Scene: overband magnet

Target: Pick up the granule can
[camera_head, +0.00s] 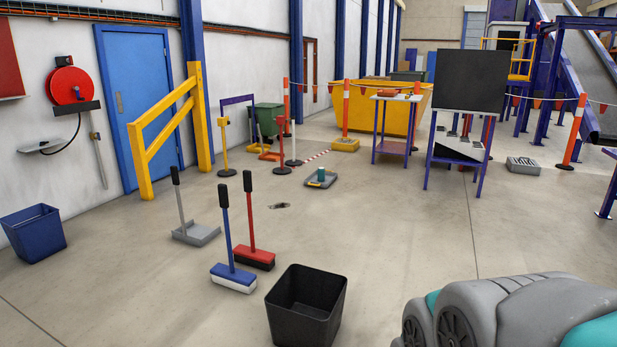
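A small teal can (321,173) stands upright on a low grey tray (311,184) on the floor near the middle of the view. It is the only can I make out, and I cannot read any label on it, so I cannot confirm that it is the granule can. A small yellow patch shows beside it on the tray. My gripper is not in view. Grey and teal parts of my own body fill the bottom right corner, well apart from the can.
A black bin (306,327), blue broom (233,277), red broom (254,257) and grey dustpan (196,234) stand in the foreground. A small dark piece (279,206) lies on the floor. A purple-legged stand (458,155) is right of the tray. Floor between the bin and tray is mostly clear.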

